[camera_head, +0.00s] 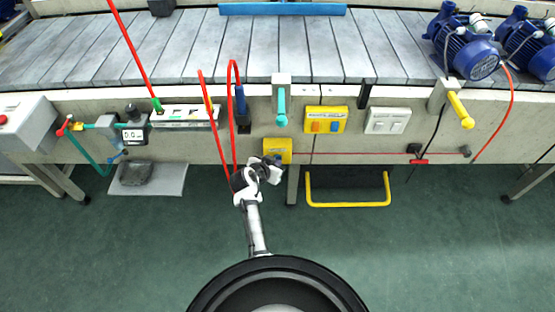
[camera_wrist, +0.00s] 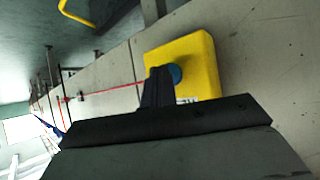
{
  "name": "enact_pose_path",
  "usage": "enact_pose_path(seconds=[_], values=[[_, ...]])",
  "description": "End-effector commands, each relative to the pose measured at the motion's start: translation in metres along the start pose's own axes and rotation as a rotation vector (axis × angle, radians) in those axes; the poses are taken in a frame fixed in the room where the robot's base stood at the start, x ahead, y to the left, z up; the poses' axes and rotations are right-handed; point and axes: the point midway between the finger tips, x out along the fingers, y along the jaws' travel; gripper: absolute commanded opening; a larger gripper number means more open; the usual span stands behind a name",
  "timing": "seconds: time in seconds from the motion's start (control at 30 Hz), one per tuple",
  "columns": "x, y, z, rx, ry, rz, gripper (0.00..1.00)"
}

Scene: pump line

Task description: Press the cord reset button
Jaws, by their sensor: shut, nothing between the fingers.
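A small yellow box (camera_head: 278,147) is fixed low on the front of the conveyor frame, below the other controls. In the wrist view the yellow box (camera_wrist: 203,58) fills the upper middle, with a round blue button (camera_wrist: 174,73) on its face. My gripper (camera_wrist: 159,76) is shut and empty. Its dark fingertips overlap the left part of the button in that view; I cannot tell whether they touch it. In the head view my gripper (camera_head: 275,161) is at the box's lower edge, and the button is mostly hidden. A red cord (camera_head: 350,153) runs right from near the box.
A yellow panel (camera_head: 326,120) with orange and blue buttons sits above right, beside a white switch box (camera_head: 388,120). A teal lever (camera_head: 281,105) hangs above. A yellow handle (camera_head: 348,205) juts out below right. Red hoses (camera_head: 216,130) loop down close to my arm.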

Motion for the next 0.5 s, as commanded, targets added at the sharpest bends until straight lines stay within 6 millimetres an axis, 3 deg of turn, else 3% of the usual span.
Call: enact_pose_path(seconds=[0.5], values=[[-0.011,0.008,0.009,0.0,0.0,0.0,0.0]])
